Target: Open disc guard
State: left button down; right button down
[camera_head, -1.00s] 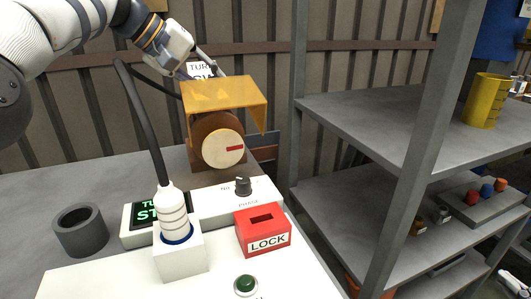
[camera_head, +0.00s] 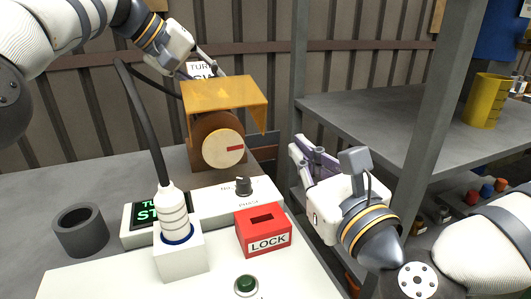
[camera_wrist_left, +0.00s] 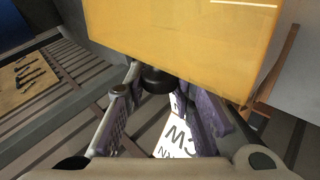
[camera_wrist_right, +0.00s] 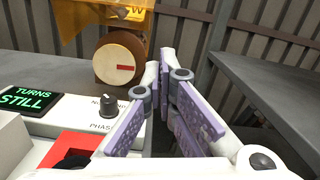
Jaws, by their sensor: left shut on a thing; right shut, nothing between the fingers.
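The disc guard (camera_head: 225,92) is an amber, see-through cover standing above the round pale disc (camera_head: 222,148) with its red mark; the disc's front is uncovered. My left gripper (camera_head: 208,66) is behind the guard's top edge. In the left wrist view its fingers (camera_wrist_left: 158,88) are shut at a dark knob (camera_wrist_left: 157,79) on the edge of the guard (camera_wrist_left: 190,35). My right gripper (camera_head: 302,160) is shut and empty, right of the disc and apart from it. The right wrist view also shows its fingers (camera_wrist_right: 165,85), with the guard (camera_wrist_right: 85,18) beyond.
A red LOCK box (camera_head: 263,236), a black phase knob (camera_head: 243,186), a green display (camera_head: 160,211) and a thick black cable (camera_head: 142,120) are on or above the bench. A dark cup (camera_head: 80,230) stands left. Grey shelves (camera_head: 375,115) stand close at right.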

jog(key=shift+m+g+h, duration=0.3)
jog(key=shift+m+g, duration=0.5)
jog(key=shift+m, duration=0.1)
jog(key=a+f, duration=0.1)
jog(key=f, duration=0.1)
jog(key=a+f, duration=0.1)
jog(key=shift+s+a+f, duration=0.15)
jog(key=shift+s+f, duration=0.05)
jog(key=shift+f, duration=0.15)
jog(key=x, duration=0.9)
jog(key=shift+w, duration=0.15)
pick_arm(q)
jog(key=shift+f, duration=0.1)
pick_arm(e)
jog(key=shift+r+g, duration=0.4)
jog(key=shift+r, duration=0.45)
pick_arm(q)
jog(key=c, duration=1.4)
grip_release()
pick_arm(e)
jog(key=shift+s, duration=0.2)
pick_arm(q)
jog(key=shift+o, duration=0.2)
